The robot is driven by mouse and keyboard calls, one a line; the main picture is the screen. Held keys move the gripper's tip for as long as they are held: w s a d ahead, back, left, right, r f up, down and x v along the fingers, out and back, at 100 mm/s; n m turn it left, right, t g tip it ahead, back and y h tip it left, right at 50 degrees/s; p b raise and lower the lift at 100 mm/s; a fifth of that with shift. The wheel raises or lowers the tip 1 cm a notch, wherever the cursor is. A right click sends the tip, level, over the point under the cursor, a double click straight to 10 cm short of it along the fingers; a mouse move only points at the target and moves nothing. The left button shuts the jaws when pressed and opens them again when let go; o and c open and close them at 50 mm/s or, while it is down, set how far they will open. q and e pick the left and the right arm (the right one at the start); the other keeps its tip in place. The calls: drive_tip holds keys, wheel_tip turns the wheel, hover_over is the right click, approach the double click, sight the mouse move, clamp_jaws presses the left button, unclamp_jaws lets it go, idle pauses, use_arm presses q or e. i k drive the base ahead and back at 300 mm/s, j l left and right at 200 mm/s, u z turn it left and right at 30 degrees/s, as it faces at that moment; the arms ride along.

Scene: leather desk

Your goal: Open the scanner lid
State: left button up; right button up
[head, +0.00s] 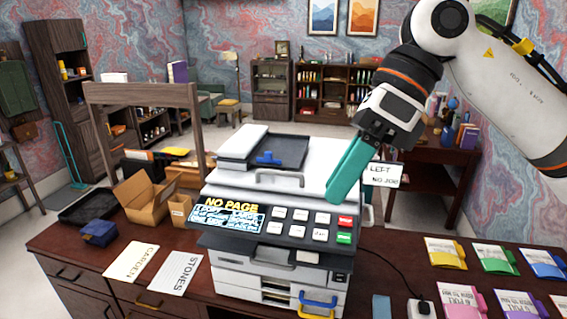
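The white scanner (270,262) stands on the dark desk. Its white lid (313,158) lies flat and looks closed, with a grey bar handle (280,178) along its front edge. A dark feeder tray with a blue guide (268,158) sits on top of the lid. The front panel (281,225) has several buttons and a screen reading "NO PAGE". My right gripper (335,196) points down at the lid's right front corner, right of the handle. Its teal fingers look pressed together with nothing between them. I cannot tell whether the tips touch the lid. My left gripper is out of view.
A white card reading "LEFT NO JOB" (383,174) shows right behind the gripper. Left of the scanner are cards marked "GARDEN" (131,262) and "STONES" (175,273), an open cardboard box (146,198) and a blue item (99,233). Coloured packets (446,253) lie at right.

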sight(308, 162)
drive_tip(key=i, duration=1.4)
